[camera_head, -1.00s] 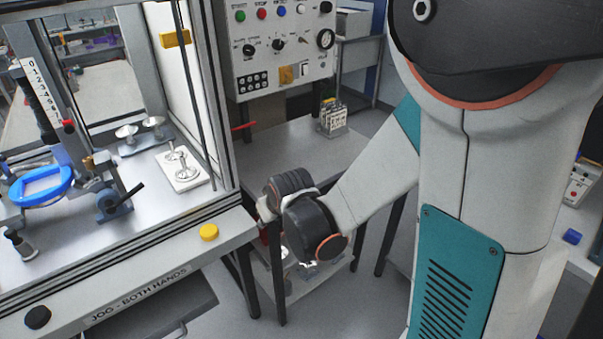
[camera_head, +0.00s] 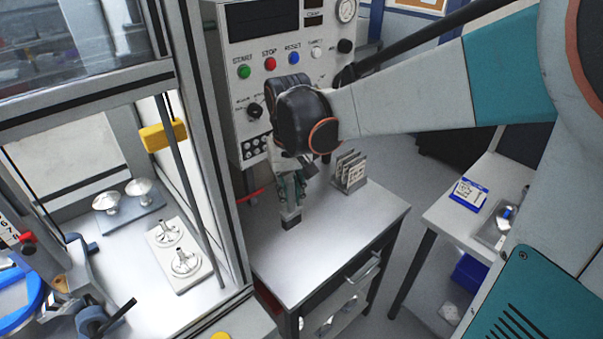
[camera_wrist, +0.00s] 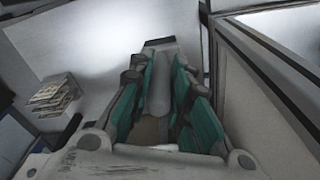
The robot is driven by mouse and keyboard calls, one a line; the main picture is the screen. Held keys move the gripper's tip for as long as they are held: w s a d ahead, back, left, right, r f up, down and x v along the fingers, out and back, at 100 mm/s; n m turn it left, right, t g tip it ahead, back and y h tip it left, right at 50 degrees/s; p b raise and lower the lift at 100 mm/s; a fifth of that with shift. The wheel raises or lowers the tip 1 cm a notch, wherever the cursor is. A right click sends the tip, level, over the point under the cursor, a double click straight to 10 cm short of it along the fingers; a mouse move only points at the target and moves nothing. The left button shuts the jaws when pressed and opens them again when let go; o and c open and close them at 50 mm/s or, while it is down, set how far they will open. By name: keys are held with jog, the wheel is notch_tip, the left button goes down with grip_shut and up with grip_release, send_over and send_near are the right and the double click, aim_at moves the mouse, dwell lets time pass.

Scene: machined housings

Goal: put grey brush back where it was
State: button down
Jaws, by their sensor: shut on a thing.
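The grey brush (camera_head: 291,222) hangs pointing down from my gripper (camera_head: 288,192), over the left part of the metal cart top (camera_head: 340,247). Its lower end is dark. I cannot tell whether it touches the cart top. In the wrist view, the grey rounded handle of the brush (camera_wrist: 159,88) lies between the teal fingers of my gripper (camera_wrist: 160,72), which is shut on it. The cart top shows bright beyond the fingers.
A rack of thin plates (camera_head: 349,171) stands on the cart behind and right of the brush. The control panel (camera_head: 262,95) rises behind the cart. The machine frame (camera_head: 212,170) is close on the left. The cart's front and right are clear.

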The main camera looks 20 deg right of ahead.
notch_tip(320, 180, down, 18)
jog(key=b, duration=0.4)
jog(key=shift+s+f, duration=0.1)
jog(key=c, duration=1.9)
grip_release()
jog(key=shift+f, duration=0.1)
jog(key=o, duration=0.4)
